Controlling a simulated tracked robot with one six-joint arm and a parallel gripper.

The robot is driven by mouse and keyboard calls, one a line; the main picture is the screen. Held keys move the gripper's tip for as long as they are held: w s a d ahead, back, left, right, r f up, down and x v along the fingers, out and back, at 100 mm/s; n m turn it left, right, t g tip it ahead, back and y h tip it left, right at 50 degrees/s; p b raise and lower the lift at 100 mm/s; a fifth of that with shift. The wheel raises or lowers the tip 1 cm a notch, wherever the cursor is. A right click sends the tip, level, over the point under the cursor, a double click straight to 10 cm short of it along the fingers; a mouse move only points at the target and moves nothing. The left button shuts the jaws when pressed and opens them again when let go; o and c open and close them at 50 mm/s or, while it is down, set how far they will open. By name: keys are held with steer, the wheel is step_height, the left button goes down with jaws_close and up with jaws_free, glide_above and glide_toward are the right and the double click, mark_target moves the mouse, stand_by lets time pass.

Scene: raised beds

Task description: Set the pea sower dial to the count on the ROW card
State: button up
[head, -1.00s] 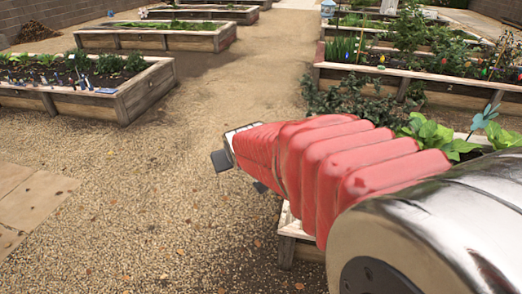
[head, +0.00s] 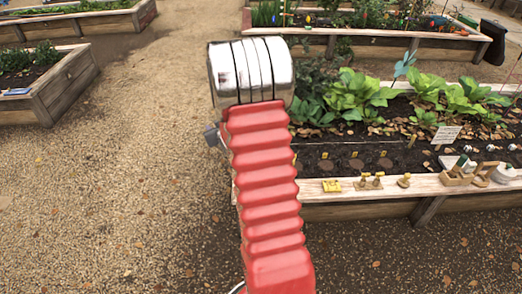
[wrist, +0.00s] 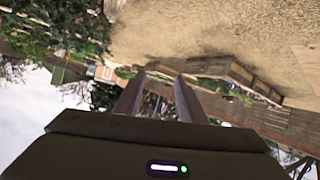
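A small white card (head: 447,134) on a stake stands in the soil of the near right raised bed; its writing is too small to read. A cluster of small wooden, white and green items (head: 460,172) sits on that bed's front rim at the far right. I cannot tell which of them is the pea sower, and no dial can be made out. My gripper (wrist: 160,76) shows in the wrist view with its two fingers apart and nothing between them. In the head view it is mostly hidden behind my arm, well left of the cluster.
The raised bed's wooden rim (head: 345,192) carries small yellow-brown pieces (head: 370,181) and a single one (head: 404,181). Leafy plants (head: 365,95) grow behind bare soil with several dark round spots. Another bed (head: 60,83) stands at the left. Open gravel (head: 120,190) lies between.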

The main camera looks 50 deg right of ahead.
steer(key=s+d+f+m+t+h, duration=0.1)
steer(key=s+d+f, duration=0.3)
steer(key=f, duration=0.4)
steer(key=s+d+f+m+t+h, duration=0.1)
steer(key=s+d+f, duration=0.4)
steer(key=f, duration=0.3)
steer(key=s+d+f+m+t+h, duration=0.1)
steer(key=s+d+f+h, duration=0.1)
steer(key=s+d+f, duration=0.2)
steer(key=s+f, duration=0.3)
steer(key=f, duration=0.1)
steer(key=shift+d+f, duration=0.2)
steer(key=shift+f, duration=0.1)
steer(key=x, duration=1.3)
steer(key=shift+w+r, duration=0.15)
steer(key=shift+w, duration=0.2)
steer(key=shift+d, duration=0.15)
steer(key=shift+c, duration=0.5)
jaws_close()
